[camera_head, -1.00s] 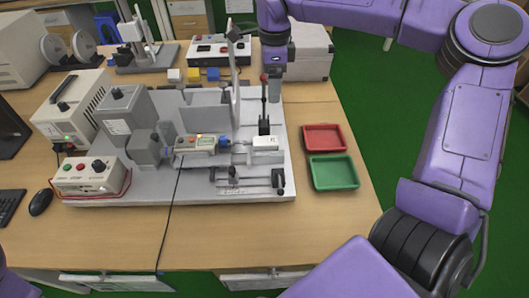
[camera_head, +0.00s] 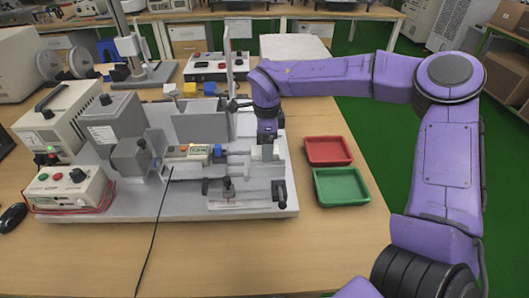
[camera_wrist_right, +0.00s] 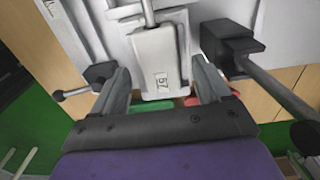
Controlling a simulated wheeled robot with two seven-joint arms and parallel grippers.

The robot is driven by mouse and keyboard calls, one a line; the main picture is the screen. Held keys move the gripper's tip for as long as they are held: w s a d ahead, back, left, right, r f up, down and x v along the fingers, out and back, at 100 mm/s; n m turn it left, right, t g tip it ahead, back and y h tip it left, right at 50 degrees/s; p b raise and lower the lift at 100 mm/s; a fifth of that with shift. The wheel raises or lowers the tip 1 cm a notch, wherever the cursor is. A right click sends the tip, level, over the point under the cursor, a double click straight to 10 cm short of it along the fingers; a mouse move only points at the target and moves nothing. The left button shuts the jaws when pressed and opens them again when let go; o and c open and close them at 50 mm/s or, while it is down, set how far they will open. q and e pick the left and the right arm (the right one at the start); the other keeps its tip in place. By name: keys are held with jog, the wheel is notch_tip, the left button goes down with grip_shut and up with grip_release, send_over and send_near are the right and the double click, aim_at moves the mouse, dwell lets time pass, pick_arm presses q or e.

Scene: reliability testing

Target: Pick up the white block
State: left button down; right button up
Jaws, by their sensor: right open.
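A small white cube (camera_head: 169,90) also lies at the back of the table, beside a yellow cube (camera_head: 190,89) and a blue cube (camera_head: 210,88). My left gripper is not in view.
The grey rig plate (camera_head: 110,215) carries upright metal parts and a lever close to the gripper. A red tray (camera_head: 328,151) and a green tray (camera_head: 341,187) lie to its right. A cable crosses the table front, which is otherwise clear.

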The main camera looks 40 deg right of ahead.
jog(key=shift+f, duration=0.7)
jog(key=c, duration=1.2)
